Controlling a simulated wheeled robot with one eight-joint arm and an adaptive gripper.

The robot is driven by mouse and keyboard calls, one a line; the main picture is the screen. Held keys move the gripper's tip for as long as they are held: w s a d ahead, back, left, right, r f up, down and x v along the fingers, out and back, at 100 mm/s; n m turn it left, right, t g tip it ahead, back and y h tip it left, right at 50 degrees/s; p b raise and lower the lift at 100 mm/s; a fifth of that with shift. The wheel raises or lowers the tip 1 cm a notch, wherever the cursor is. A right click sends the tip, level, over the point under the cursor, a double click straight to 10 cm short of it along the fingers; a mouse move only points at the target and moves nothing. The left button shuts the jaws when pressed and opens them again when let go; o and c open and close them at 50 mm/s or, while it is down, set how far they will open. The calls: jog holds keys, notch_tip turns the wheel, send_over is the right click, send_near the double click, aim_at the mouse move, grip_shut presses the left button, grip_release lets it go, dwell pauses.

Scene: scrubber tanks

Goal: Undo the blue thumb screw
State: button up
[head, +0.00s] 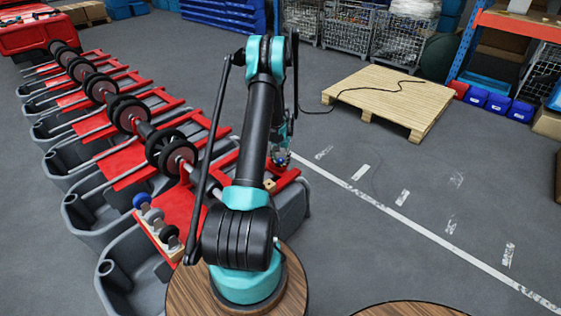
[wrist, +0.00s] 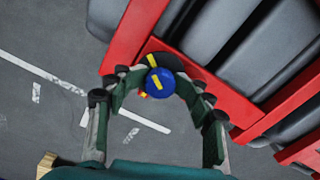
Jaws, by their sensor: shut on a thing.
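The blue thumb screw (wrist: 160,82) shows in the wrist view as a round blue knob with a yellow mark, in front of a black round part at a red frame (wrist: 133,38). My gripper (wrist: 158,88) is shut on it, with curved green finger pads around its left and right sides. In the head view my gripper (head: 281,157) is low at the right end of the near red frame, partly behind my arm.
A wooden strip (head: 160,243) with a blue knob (head: 141,200), a grey one and a black one lies on the near red frame. Grey tanks (head: 92,210) with red frames and black wheels run back to the left. A pallet (head: 375,98) stands right; floor between is clear.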

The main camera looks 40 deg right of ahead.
jog(key=shift+r, duration=0.1)
jog(key=shift+r, duration=2.4)
